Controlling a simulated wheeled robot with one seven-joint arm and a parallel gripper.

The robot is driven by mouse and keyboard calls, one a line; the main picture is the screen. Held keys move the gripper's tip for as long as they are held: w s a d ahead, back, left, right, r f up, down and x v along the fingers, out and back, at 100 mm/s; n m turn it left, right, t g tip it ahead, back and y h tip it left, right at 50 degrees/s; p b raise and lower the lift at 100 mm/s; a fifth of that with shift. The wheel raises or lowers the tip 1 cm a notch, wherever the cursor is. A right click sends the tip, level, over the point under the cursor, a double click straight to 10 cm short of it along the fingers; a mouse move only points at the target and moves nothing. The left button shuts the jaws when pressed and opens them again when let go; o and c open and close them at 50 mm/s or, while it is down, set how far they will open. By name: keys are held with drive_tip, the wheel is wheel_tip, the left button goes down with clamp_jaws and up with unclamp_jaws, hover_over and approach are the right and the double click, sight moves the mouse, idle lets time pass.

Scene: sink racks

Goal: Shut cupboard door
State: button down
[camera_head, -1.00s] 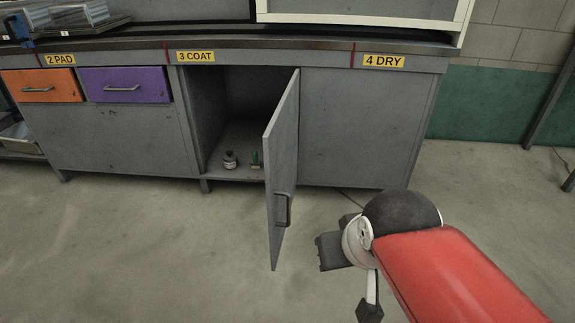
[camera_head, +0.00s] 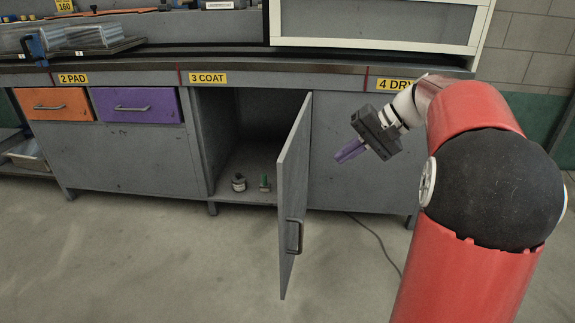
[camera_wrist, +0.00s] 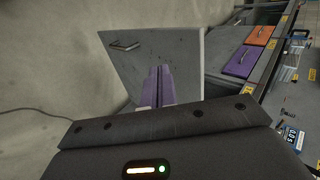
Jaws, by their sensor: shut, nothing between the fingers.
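The grey cupboard door (camera_head: 294,190) under the "3 COAT" label stands wide open, swung out toward me, hinged on the right side of its opening. Its dark bar handle (camera_head: 293,236) is on the outer face near the free edge. The door (camera_wrist: 165,50) and its handle (camera_wrist: 124,45) also show in the wrist view. My gripper (camera_head: 340,160) is to the right of the door, on its outer side, apart from it in the head view. Its purple fingers (camera_wrist: 160,86) are shut and empty, pointing toward the door.
A small jar (camera_head: 239,182) and a small green-topped item (camera_head: 265,183) sit inside the open cupboard (camera_head: 235,130). Closed orange (camera_head: 54,105) and purple (camera_head: 137,105) drawers are at left. A cable lies on the floor to the right. The floor in front is clear.

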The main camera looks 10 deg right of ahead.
drive_tip(key=w+d, duration=0.1)
drive_tip(key=w, duration=0.1)
approach(286, 176)
drive_tip(key=shift+y, duration=0.3)
drive_tip(key=x, duration=0.3)
drive_tip(key=f+x, duration=0.1)
drive_tip(key=x, duration=0.1)
drive_tip(key=shift+s+d+b, duration=0.25)
drive_tip(key=shift+d+b, duration=0.05)
drive_tip(key=shift+b, duration=0.1)
drive_tip(key=shift+w+a, duration=0.2)
drive_tip(key=shift+a, duration=0.25)
drive_tip(key=shift+a, duration=0.1)
